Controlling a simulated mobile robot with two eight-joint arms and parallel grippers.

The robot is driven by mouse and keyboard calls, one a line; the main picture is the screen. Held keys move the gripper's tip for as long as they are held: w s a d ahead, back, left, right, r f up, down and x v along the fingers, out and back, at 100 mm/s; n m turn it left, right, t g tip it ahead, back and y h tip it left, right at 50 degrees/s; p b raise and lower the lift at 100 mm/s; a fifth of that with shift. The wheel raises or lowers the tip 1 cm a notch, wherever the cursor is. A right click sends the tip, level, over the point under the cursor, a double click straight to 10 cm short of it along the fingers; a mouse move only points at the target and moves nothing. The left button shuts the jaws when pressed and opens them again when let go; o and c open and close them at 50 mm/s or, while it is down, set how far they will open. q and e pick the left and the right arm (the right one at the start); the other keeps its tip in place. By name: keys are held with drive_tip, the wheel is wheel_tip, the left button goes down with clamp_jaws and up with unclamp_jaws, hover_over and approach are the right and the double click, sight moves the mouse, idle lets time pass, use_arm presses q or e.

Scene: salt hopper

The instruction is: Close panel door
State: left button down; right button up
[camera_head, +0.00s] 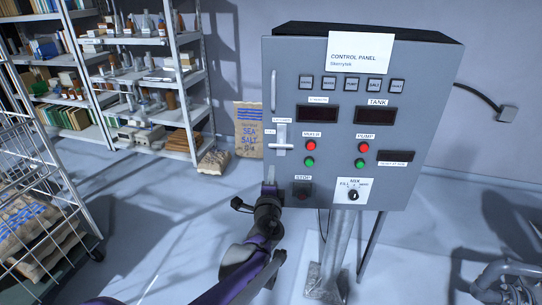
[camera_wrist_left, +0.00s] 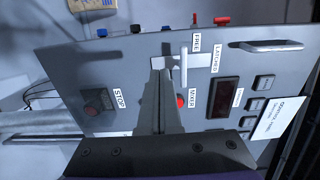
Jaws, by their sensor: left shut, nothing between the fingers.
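The grey control panel (camera_head: 330,170) faces me on a stand; its front looks flush with the box in the head view, and I see no clear gap. A pale latch lever (camera_head: 282,147) sits at its left, near labels FREE and LATCHED; the wrist view shows the lever (camera_wrist_left: 183,68) too. I cannot tell its setting. A vertical handle (camera_head: 273,90) is above it, also in the wrist view (camera_wrist_left: 272,46). My left gripper (camera_head: 269,176) is shut and empty, just below the latch by the panel's lower left. In the wrist view its fingertips (camera_wrist_left: 158,72) appear close to the lever; contact is unclear.
A STOP button (camera_head: 302,191) and a red mixer button (camera_head: 311,146) are near my gripper. Shelves (camera_head: 150,90) stand at the left back, a wire cart (camera_head: 40,190) at left. Sea salt bags (camera_head: 249,128) lean by the wall. Pipes (camera_head: 505,275) are at lower right.

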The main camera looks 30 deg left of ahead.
sight(274, 150)
use_arm(q)
drive_tip(key=x, duration=0.9)
drive_tip(key=shift+w+a, duration=0.15)
use_arm(e)
drive_tip(key=shift+w+r, duration=0.25)
drive_tip(key=shift+r, duration=0.15)
